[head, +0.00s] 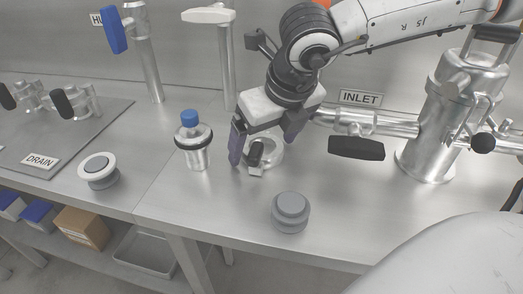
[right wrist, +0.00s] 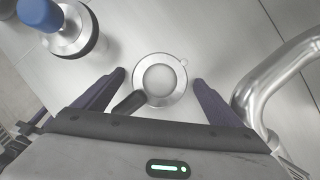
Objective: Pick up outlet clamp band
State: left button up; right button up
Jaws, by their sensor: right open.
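A small silver clamp band with a black handle (head: 256,153) lies on the steel bench, partly hidden by my right gripper in the head view. In the right wrist view the clamp band (right wrist: 181,92) is a round metal ring around a pale disc, with its black handle pointing to the lower left. My right gripper (head: 266,150) is open above it, pointing down. In the right wrist view the ring lies between the two dark fingertips (right wrist: 159,78), with a gap on each side. My left gripper is not in view.
A blue-capped metal vessel (head: 195,147) stands just left of the gripper. A grey round plug (head: 290,212) sits in front, and a white-rimmed cup (head: 98,171) farther left. The INLET pipe with its black handle (head: 356,147) runs close on the right. The bench's front middle is mostly clear.

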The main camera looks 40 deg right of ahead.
jog(key=c, duration=1.3)
